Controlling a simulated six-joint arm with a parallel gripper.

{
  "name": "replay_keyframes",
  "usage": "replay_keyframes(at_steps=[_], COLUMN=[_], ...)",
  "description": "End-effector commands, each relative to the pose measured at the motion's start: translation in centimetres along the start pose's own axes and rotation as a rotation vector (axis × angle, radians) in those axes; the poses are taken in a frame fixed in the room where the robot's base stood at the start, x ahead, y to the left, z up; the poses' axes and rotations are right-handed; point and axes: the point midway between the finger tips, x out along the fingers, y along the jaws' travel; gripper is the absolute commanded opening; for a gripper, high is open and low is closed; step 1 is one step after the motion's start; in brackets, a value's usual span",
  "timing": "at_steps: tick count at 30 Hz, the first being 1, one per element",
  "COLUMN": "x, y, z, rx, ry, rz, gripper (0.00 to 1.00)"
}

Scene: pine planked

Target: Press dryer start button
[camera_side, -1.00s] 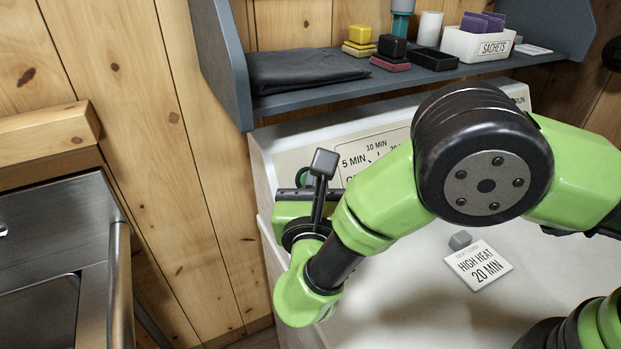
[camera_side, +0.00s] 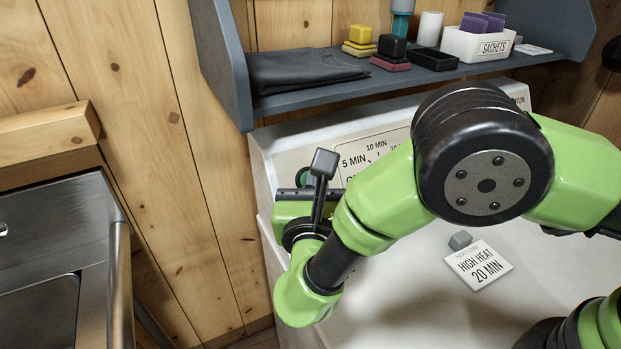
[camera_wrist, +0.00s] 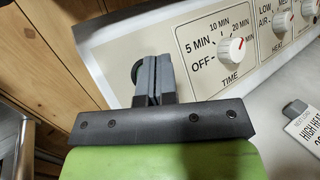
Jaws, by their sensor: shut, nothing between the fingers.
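The dryer's white control panel (camera_wrist: 120,50) fills the upper part of the wrist view. A dark round button (camera_wrist: 135,72) with a green tint sits at its left end, partly hidden by my fingers. The side view shows a green-rimmed part of it (camera_side: 302,177) just beyond my gripper's body. My gripper (camera_wrist: 152,64) is shut and empty, its fingertips right beside the button in the wrist view. I cannot tell whether they touch it. The time dial (camera_wrist: 231,48) has its red mark toward the 20 minute side.
A heat dial (camera_wrist: 281,23) stands right of the time dial. A blue-grey shelf (camera_side: 300,103) with several items overhangs the panel. A metal sink (camera_side: 60,240) is at left.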

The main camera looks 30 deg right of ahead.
Motion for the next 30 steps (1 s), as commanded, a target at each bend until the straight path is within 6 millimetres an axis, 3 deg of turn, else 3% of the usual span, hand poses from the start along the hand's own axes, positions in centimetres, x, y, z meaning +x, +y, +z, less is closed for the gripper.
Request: replay_keyframes(at_steps=[30], x=[0.61], y=[0.43], z=[-0.44], rx=[0.000], ry=[0.000], rz=[-0.001], gripper=[0.00])
